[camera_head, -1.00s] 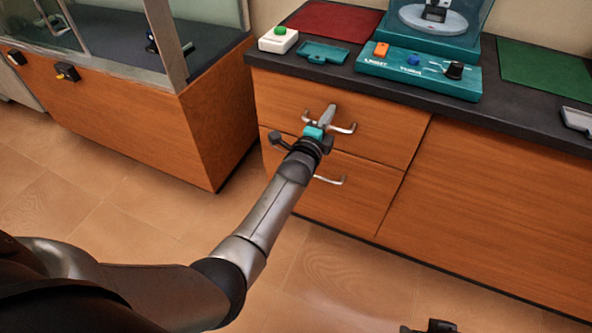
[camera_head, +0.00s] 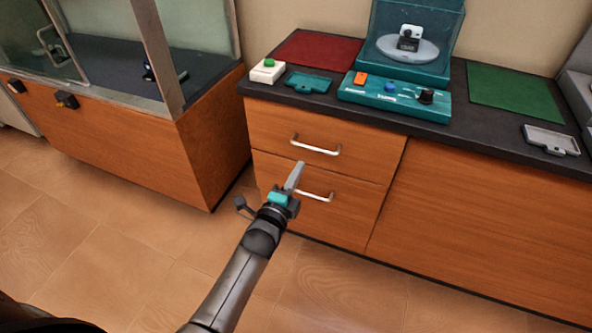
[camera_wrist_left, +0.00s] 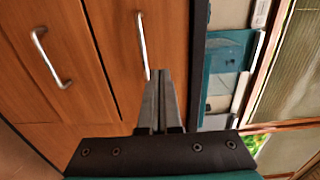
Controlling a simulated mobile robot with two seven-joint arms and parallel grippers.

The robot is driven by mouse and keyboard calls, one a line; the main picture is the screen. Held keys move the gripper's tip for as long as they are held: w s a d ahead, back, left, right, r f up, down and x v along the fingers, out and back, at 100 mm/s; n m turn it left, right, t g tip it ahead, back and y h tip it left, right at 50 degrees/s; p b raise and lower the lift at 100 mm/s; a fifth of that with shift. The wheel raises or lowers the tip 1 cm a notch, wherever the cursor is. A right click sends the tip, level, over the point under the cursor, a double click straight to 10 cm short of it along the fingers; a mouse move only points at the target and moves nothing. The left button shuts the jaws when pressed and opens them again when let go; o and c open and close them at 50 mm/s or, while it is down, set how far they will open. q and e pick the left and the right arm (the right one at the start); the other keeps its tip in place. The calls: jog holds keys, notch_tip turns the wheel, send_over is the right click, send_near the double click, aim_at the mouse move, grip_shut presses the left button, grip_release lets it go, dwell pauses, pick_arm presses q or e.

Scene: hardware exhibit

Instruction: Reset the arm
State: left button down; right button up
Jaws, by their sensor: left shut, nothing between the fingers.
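My left gripper (camera_head: 292,178) is in front of the wooden drawer cabinet, with its fingers together and nothing between them. In the head view its tip overlaps the front of the lower drawer (camera_head: 340,205), near that drawer's handle (camera_head: 316,196). In the left wrist view the closed fingers (camera_wrist_left: 157,92) show in the middle, and the upper drawer's handle (camera_wrist_left: 142,45) stands just beyond them. Both drawers look shut, and the gripper does not hold a handle. My right gripper does not show in these views.
The dark countertop (camera_head: 455,130) carries a red mat (camera_head: 318,48), a green mat (camera_head: 513,90), a button box (camera_head: 267,71), a teal control unit (camera_head: 395,98) and a grey tray (camera_head: 551,139). A glass display case (camera_head: 110,60) stands at left. The tiled floor (camera_head: 130,250) is clear.

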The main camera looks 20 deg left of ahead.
pick_arm(q)
jog(key=shift+s, duration=0.45)
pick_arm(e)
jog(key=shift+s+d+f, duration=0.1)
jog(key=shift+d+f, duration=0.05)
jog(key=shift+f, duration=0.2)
